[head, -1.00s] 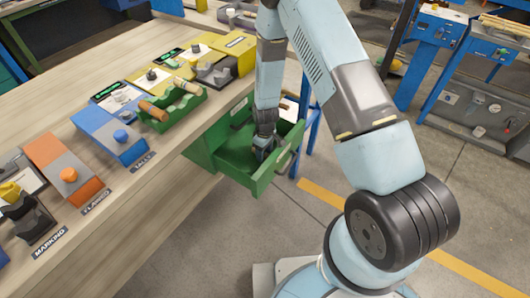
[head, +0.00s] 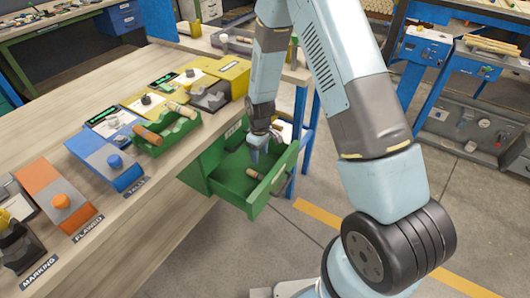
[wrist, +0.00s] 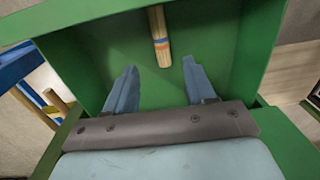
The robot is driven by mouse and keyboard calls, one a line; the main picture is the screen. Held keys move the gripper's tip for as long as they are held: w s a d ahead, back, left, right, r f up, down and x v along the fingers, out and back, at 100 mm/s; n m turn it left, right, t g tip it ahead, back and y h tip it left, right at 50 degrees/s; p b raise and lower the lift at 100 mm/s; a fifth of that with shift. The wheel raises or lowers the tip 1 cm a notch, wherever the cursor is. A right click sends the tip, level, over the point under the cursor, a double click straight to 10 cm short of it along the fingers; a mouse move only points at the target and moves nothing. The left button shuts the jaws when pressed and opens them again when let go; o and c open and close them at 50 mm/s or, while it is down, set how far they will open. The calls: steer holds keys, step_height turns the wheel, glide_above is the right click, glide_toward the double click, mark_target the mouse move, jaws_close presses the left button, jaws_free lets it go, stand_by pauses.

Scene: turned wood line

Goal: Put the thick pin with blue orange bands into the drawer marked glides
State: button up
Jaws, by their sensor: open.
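The green drawer (head: 228,184) is pulled out from the bench. Its small label is too small to read. My gripper (head: 254,155) points down inside the drawer. In the wrist view my gripper (wrist: 159,68) is open, its two blue fingers apart with nothing between them but the drawer floor. A light wooden pin with blue and orange bands (wrist: 157,28) lies on the green floor just past the fingertips, its banded end towards my gripper. In the head view a small object (head: 253,174) lies in the drawer below my fingers.
A green tray (head: 150,147) with several wooden pins stands on the bench (head: 135,228). A blue post (head: 299,125) stands close behind the drawer.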

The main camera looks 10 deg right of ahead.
steer(key=s+d+r+m+t, duration=0.1)
steer(key=d+r+m, duration=0.15)
steer(key=r, duration=0.75)
steer(key=s+d+r+m+t, duration=0.15)
steer(key=d+r, duration=0.25)
steer(key=r, duration=0.6)
steer(key=s+d+r+m, duration=0.1)
steer(key=s+d+r, duration=0.15)
steer(key=r, duration=0.75)
steer(key=s+d+r+m+t, duration=0.1)
steer(key=s+d+r+m, duration=0.1)
steer(key=s+d+r, duration=0.3)
steer(key=s+d+r+m+t, duration=0.2)
steer(key=s+d+r+m, duration=0.1)
steer(key=s+r, duration=0.8)
steer(key=s+d, duration=0.1)
steer(key=s, duration=0.4)
steer(key=shift+d+r, duration=0.15)
steer(key=shift+d, duration=0.2)
steer(key=shift+t, duration=0.25)
